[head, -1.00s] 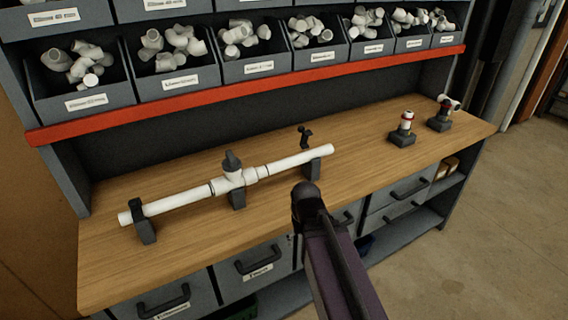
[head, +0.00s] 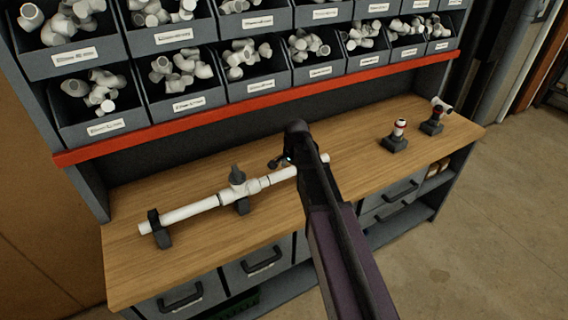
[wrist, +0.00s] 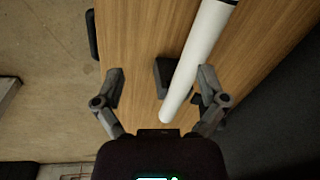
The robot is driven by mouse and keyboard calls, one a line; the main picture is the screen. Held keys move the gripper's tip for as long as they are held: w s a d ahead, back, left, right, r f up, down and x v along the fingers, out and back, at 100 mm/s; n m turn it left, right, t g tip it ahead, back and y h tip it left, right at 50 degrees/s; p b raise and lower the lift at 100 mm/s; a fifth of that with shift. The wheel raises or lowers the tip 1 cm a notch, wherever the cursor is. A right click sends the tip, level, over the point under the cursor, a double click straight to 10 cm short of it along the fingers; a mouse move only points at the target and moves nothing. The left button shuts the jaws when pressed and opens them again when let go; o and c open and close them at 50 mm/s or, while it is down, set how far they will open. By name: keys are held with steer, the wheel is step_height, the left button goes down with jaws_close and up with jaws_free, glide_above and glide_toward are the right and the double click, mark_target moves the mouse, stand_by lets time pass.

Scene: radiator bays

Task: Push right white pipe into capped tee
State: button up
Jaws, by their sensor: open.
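The right white pipe (head: 280,175) lies along the bench, its left end at the white tee with a dark cap (head: 238,178). I cannot tell how deep the pipe sits in the tee. In the wrist view the right pipe (wrist: 195,62) runs from the top to a free end near the middle, beside a dark support block (wrist: 165,80). My gripper (wrist: 160,82) is open, its fingers spread to either side of the pipe's free end, with the right finger close to the pipe. In the head view my arm hides most of the gripper and the nearby support.
The left white pipe (head: 190,212) rests in a dark clamp stand (head: 159,229). Two small stands with fittings (head: 396,137) (head: 433,118) stand at the bench's right. Bins of white fittings (head: 180,83) and a red rail (head: 250,98) are above the bench (head: 350,185).

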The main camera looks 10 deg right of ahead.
mark_target(286, 171)
steer(key=w+r+m+p, duration=0.3)
steer(key=w+r, duration=0.1)
steer(key=w, duration=0.1)
steer(key=shift+w+d+r, duration=0.2)
steer(key=shift+w+r, duration=0.05)
steer(key=shift+w, duration=0.05)
steer(key=shift+f, duration=0.1)
steer(key=f+b, duration=0.4)
steer(key=w+f+b, duration=0.1)
steer(key=f+b, duration=0.4)
steer(key=w+a+f+b, duration=0.1)
steer(key=f+b, duration=0.3)
steer(key=shift+w+f, duration=0.2)
steer(key=shift+w, duration=0.05)
stand_by(0.5)
stand_by(0.4)
steer(key=shift+s+d, duration=0.1)
jaws_close()
